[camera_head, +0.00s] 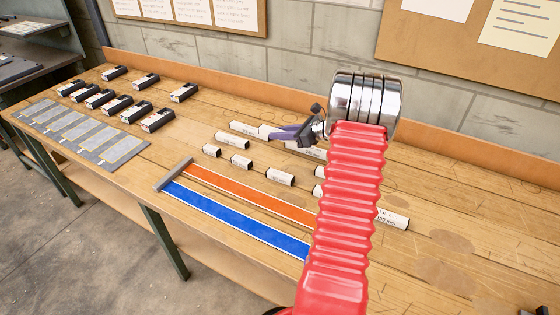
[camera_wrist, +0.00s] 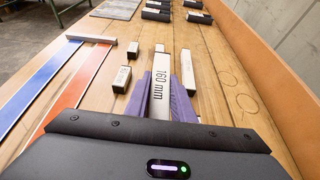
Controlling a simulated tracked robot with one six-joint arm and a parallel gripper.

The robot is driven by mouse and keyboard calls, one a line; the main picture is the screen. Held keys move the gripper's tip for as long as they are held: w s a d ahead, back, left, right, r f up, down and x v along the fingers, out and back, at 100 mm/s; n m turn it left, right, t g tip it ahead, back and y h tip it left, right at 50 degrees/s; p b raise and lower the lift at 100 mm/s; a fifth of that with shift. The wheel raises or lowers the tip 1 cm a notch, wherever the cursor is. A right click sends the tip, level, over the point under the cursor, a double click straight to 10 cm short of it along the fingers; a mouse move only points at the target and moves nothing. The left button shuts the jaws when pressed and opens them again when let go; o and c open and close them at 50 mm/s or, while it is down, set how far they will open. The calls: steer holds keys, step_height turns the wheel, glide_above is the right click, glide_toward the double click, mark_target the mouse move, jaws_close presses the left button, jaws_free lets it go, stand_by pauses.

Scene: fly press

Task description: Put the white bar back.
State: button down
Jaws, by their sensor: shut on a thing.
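In the wrist view the white bar (camera_wrist: 160,88), marked 160 mm, lies lengthwise between the two purple fingers of my gripper (camera_wrist: 161,98). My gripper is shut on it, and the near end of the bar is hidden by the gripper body. In the head view my gripper (camera_head: 286,133) is over the row of white bars, and a part of a white bar (camera_head: 308,151) shows just below it, partly hidden by my arm. I cannot tell whether the held bar touches the bench.
Other white bars stand close by: one (camera_wrist: 187,72) to the right, one (camera_wrist: 159,47) straight beyond, and shorter blocks (camera_wrist: 122,79) to the left. An orange strip (camera_head: 240,190) and a blue strip (camera_head: 225,217) lie in front. Black blocks (camera_head: 157,120) and grey plates (camera_head: 110,148) occupy the left end.

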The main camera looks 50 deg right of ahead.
glide_above(280, 160)
steer(key=shift+f, duration=3.1)
steer(key=shift+f, duration=1.9)
steer(key=shift+f, duration=0.25)
